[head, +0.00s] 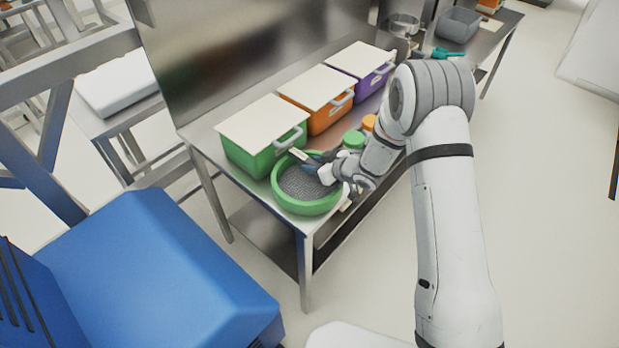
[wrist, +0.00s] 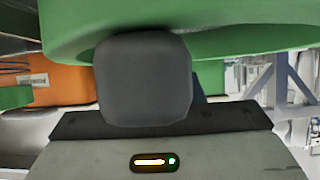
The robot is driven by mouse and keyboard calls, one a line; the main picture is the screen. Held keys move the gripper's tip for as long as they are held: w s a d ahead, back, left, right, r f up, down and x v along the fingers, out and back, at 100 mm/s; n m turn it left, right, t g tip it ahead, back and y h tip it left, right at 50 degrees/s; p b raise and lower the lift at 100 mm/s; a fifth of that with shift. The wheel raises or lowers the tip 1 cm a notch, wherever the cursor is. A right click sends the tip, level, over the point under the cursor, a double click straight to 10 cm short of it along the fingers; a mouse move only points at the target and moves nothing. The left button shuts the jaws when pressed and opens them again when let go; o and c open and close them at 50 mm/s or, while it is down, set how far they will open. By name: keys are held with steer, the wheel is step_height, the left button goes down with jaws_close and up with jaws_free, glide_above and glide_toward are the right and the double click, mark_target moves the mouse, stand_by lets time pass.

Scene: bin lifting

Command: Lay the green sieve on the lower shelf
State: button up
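The green sieve (head: 283,197) is a round green ring with grey mesh, at the near corner of the steel table's top, in front of the green bin. In the wrist view its green wall (wrist: 245,32) fills the top, behind a dark grey finger. My gripper (head: 328,178) is at the sieve's right side, overlapping its rim. The far side of the grip is hidden, so whether the fingers are closed on the rim cannot be told. The lower shelf (head: 262,237) is a dark metal board under the table top, partly hidden by the top.
A green bin (head: 245,155), an orange bin (head: 325,118) and a purple bin (head: 371,84), all with pale lids, line the table's back. Green (head: 353,139) and orange (head: 369,122) small items stand beside my wrist. A blue box-shaped thing (head: 150,270) stands at the front left.

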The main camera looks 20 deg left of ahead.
jaws_close()
steer(key=shift+r, duration=0.1)
